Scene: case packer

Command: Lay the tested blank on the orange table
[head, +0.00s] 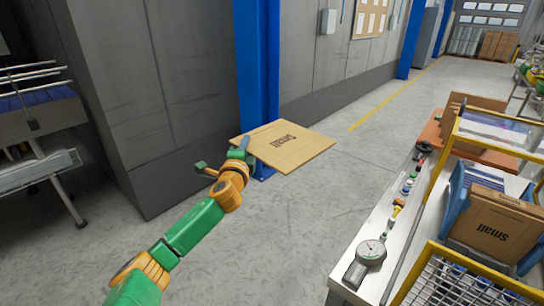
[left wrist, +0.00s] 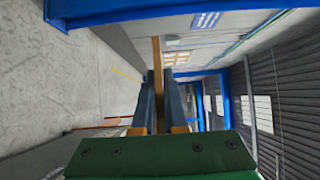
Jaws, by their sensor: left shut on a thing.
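The blank is a flat tan cardboard sheet marked "Small" (head: 295,150). My left gripper (head: 243,149) is shut on its left edge and holds it out in the air, nearly flat, in front of a blue column. In the left wrist view the blank (left wrist: 157,60) shows edge-on as a thin brown strip between the two fingers (left wrist: 158,85). An orange-brown surface (head: 432,132), which may be the orange table, shows at the right behind the machine bench, partly hidden by it. My right gripper is not in view.
The blue column (head: 258,60) and grey wall stand close behind the blank. A blue magazine holds more "Small" blanks (head: 495,225). Floor between column and bench is clear.

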